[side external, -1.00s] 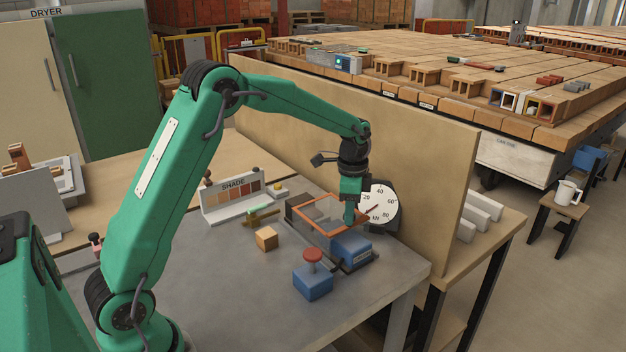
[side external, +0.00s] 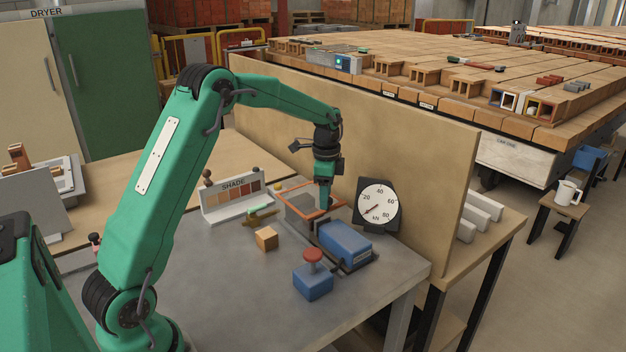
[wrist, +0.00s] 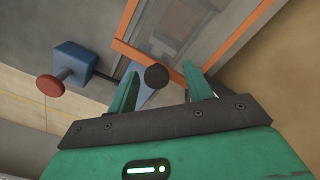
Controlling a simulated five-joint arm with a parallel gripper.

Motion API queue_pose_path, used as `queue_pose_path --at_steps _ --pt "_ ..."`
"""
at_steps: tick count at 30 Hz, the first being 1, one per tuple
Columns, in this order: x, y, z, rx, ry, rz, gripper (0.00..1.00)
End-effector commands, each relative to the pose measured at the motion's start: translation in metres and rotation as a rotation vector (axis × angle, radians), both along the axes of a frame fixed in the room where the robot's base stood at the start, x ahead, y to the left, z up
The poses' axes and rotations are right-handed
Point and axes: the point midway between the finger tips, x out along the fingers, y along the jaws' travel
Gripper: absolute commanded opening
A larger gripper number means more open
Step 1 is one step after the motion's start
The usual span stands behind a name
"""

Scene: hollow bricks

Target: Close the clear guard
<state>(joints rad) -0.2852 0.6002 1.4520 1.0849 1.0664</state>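The clear guard is a see-through panel in an orange frame (side external: 293,186). In the side view it lies over or just above a grey box (side external: 299,208) behind the blue block (side external: 345,243); I cannot tell whether it rests fully on it. In the wrist view its orange bars (wrist: 240,40) cross the top. My gripper (side external: 323,206) is at the guard's right side, pointing down. In the wrist view its two green fingers (wrist: 159,72) are apart, with a dark round knob (wrist: 155,76) showing between them; I cannot tell whether they touch it.
A blue box with a red button (side external: 312,271) stands in front. A round dial (side external: 378,205) stands to the right, before a tan partition (side external: 420,165). The front of the grey table is clear.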

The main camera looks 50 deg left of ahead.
Motion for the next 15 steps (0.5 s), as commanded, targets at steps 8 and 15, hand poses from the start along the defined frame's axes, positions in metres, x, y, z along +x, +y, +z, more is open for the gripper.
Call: queue_pose_path --at_steps 8,15 --pt "0.0 -0.002 -0.001 -0.001 0.004 -0.003 0.5" --pt "0.0 -0.003 0.011 -0.001 0.002 -0.004 0.5"
